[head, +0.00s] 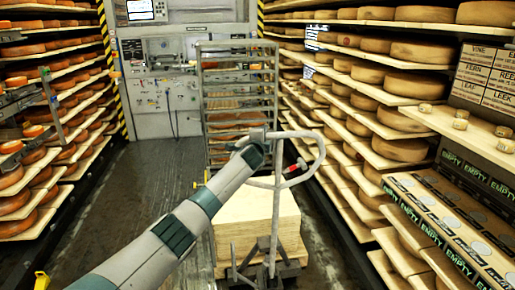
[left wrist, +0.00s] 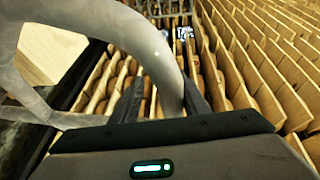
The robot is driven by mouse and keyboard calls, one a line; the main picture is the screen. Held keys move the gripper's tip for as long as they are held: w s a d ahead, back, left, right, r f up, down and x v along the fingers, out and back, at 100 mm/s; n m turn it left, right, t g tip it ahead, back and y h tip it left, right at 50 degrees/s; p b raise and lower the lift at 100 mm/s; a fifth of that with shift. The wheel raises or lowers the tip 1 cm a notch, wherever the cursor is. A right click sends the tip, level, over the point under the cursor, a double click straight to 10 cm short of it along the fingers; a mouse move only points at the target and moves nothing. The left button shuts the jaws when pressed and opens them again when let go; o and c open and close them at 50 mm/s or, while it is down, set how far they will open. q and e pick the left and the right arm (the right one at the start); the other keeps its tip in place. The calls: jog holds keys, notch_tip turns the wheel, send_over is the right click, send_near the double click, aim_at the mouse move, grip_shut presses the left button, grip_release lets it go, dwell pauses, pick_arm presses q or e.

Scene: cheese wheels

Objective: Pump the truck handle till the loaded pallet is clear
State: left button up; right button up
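The truck handle (head: 318,150) is a grey looped tube with a red grip piece, on an upright shaft rising from the pallet truck (head: 270,265). My left gripper (head: 262,138) is at the left side of the loop. In the left wrist view the handle (left wrist: 150,45) passes between the two fingers of the left gripper (left wrist: 165,100), which look closed around the tube. The load, a pale wooden block (head: 235,220), stands behind the truck's shaft. The pallet's underside and its gap to the floor are mostly hidden. My right gripper is not in view.
Shelves of cheese wheels line the left (head: 45,150) and right (head: 400,85). A tall metal rack (head: 238,85) stands behind the load. Boxes marked EMPTY (head: 450,230) sit at the right. The dark aisle floor (head: 130,195) left of the load is clear.

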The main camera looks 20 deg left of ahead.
pick_arm(q)
jog(key=b+v, duration=0.4)
jog(key=v, duration=1.3)
dwell(0.7)
dwell(1.1)
jog(key=shift+s, duration=0.1)
